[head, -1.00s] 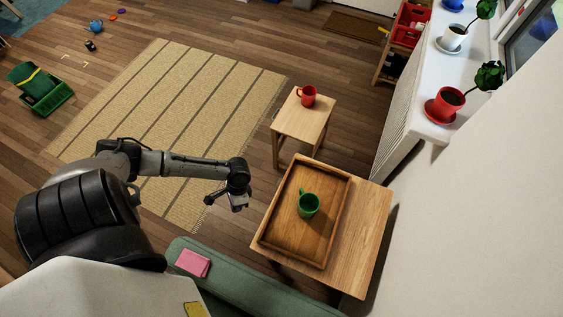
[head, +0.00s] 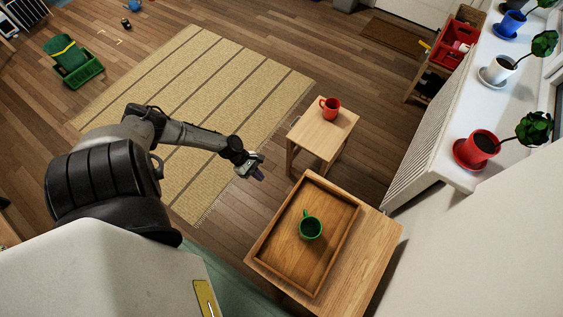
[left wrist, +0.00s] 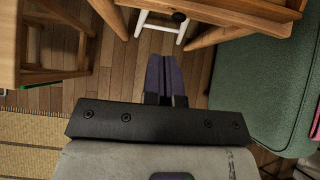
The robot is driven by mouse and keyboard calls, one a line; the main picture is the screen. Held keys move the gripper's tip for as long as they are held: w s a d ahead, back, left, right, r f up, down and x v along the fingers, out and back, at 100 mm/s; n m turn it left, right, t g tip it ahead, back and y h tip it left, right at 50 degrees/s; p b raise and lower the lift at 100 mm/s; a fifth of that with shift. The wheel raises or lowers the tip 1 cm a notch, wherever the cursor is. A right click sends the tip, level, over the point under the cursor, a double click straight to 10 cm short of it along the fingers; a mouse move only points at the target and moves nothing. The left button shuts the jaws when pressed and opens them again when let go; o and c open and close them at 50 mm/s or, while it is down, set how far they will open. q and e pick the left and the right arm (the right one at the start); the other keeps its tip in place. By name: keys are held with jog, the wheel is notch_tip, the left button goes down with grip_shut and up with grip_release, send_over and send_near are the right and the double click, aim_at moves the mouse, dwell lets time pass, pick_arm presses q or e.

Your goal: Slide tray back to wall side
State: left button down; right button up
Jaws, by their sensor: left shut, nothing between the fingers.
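The brown wooden tray (head: 290,262) lies on a light wooden table (head: 372,250), toward the table's left side. A bare strip of tabletop shows between the tray and the wall at right. A green mug (head: 310,229) stands inside the tray. My left gripper (head: 259,174) is in the air to the upper left of the tray, apart from it. Its purple fingers are shut together and empty, as the left wrist view (left wrist: 166,76) also shows. The tray cannot be made out clearly in the wrist view. My right gripper is not in view.
A small wooden stool (head: 322,137) with a red mug (head: 330,107) stands just beyond the table. A white sill (head: 482,115) with potted plants runs along the right. A green sofa (left wrist: 262,85) is close to my left gripper. Striped rug (head: 205,110) and open floor lie left.

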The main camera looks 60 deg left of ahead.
pick_arm(q)
jog(key=w+d+r+b+x, duration=0.1)
jog(key=r+x, duration=0.1)
jog(key=x, duration=1)
jog(key=shift+d, duration=0.45)
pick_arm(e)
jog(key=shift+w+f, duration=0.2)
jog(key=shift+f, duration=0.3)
pick_arm(q)
jog(key=shift+w+d+f, duration=0.1)
jog(key=shift+w, duration=0.05)
